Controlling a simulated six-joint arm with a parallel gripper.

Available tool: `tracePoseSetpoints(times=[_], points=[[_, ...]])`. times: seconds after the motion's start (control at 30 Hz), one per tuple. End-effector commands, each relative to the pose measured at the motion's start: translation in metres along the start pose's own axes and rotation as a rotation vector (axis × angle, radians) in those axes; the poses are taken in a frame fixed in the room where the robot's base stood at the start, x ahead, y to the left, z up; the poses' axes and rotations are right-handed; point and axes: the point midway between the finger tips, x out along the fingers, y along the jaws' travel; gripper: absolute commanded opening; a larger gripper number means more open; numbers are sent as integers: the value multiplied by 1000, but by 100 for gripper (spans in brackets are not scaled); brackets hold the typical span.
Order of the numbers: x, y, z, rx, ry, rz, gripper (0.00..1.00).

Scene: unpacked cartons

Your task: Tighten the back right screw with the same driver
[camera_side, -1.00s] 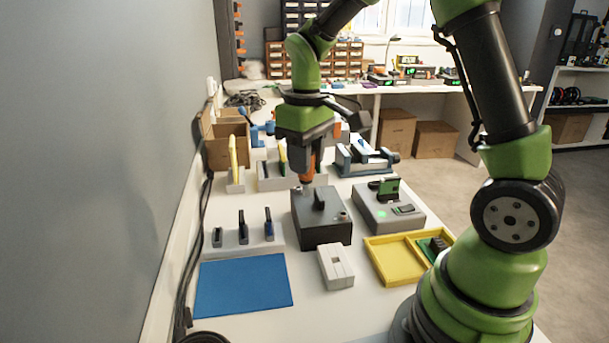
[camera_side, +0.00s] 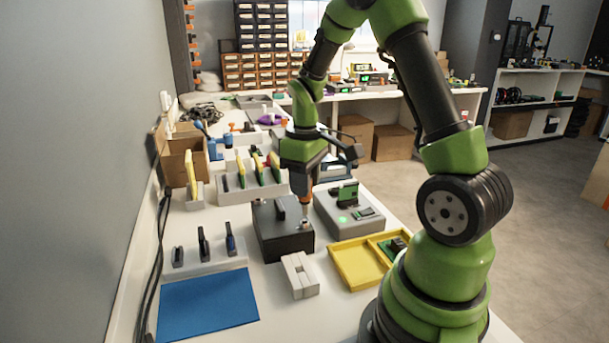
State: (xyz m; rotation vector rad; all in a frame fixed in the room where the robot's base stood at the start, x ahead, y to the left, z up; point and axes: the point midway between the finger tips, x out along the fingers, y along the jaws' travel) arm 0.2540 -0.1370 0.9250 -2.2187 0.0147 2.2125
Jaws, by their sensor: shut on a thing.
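A dark box (camera_side: 285,242) with a black raised handle on its top stands mid-table. Small screws show on the top, one near the front right (camera_side: 304,225) and one near the back left (camera_side: 258,202). My gripper (camera_side: 306,187) is shut on an orange driver (camera_side: 306,197), held upright over the right side of the box. The driver's tip is close to the right-hand screw; I cannot tell if it touches. The back right corner is partly hidden by the driver and gripper.
A grey fixture (camera_side: 350,215) with a green board stands right of the box. A yellow tray (camera_side: 355,268), white block (camera_side: 300,275), blue mat (camera_side: 207,303) and tool rack (camera_side: 205,258) lie in front. A holder with yellow-handled tools (camera_side: 250,185) stands behind.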

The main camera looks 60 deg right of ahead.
Motion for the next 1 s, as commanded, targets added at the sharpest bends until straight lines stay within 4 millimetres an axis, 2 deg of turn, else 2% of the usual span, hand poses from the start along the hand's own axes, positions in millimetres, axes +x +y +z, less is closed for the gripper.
tracePoseSetpoints(times=[1.0], points=[[20, 0, 0, 1, -1, 0, 4]])
